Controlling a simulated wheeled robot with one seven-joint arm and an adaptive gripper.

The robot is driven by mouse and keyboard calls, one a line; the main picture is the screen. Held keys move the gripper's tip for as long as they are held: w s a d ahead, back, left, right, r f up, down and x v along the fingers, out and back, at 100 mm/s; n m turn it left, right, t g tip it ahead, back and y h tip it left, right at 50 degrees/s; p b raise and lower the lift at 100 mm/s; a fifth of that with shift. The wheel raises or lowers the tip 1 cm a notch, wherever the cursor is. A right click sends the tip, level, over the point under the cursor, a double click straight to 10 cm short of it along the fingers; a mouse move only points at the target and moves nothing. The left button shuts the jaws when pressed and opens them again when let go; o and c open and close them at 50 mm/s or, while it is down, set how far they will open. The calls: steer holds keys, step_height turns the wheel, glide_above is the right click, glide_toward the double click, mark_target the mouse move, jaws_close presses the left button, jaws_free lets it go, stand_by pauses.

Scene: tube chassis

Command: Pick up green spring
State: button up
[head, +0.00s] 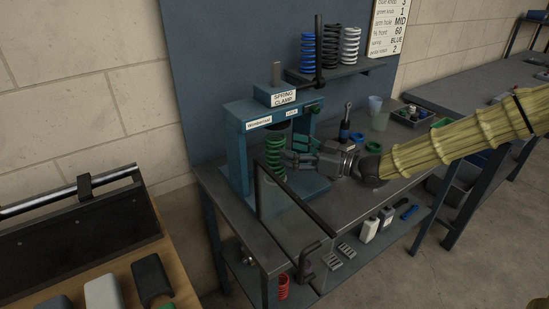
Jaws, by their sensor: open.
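The green spring (275,157) stands upright inside the blue spring clamp (237,158), between its top beam and its base. My gripper (291,152) reaches in from the right, level with the upper half of the spring. Its fingers are open and spread close to the spring's right side. I cannot tell whether a finger touches the spring. My arm, in a tan ribbed sleeve, extends off to the right.
A clear panel with a dark frame (295,199) stands in front of the clamp. Blue, black and white springs (349,46) stand on the shelf (345,71) above. Cups (375,105), a parts tray (412,116) and small rings sit right on the bench. A red spring (283,286) is on the lower shelf.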

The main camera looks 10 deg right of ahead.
mark_target(276, 144)
steer(key=shift+p+x, duration=0.5)
steer(key=shift+x, duration=2.25)
steer(key=shift+s+a+r, duration=0.1)
steer(key=shift+s, duration=0.05)
steer(key=c, duration=1.4)
steer(key=shift+r, duration=0.1)
